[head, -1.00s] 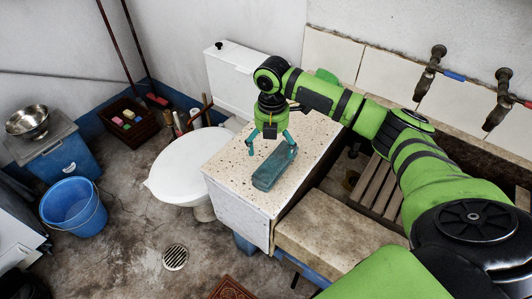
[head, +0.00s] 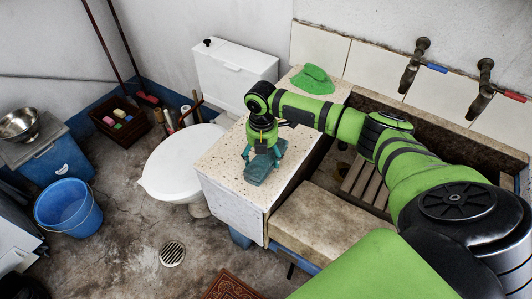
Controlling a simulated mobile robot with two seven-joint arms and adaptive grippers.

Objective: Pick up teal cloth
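The teal cloth (head: 258,170) lies as a folded, elongated piece on the speckled stone counter (head: 222,163). The fingertips are at about the height of the counter top. The gripper looks open; I cannot make out contact with the cloth. The far end of the cloth is hidden under the gripper. My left gripper is not in view.
A green cloth (head: 312,79) lies at the back of the counter, behind my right arm. A white toilet (head: 178,165) stands left of the counter. A stone washtrough (head: 330,222) with a wooden slatted board (head: 366,186) is to the right, below wall taps (head: 414,66).

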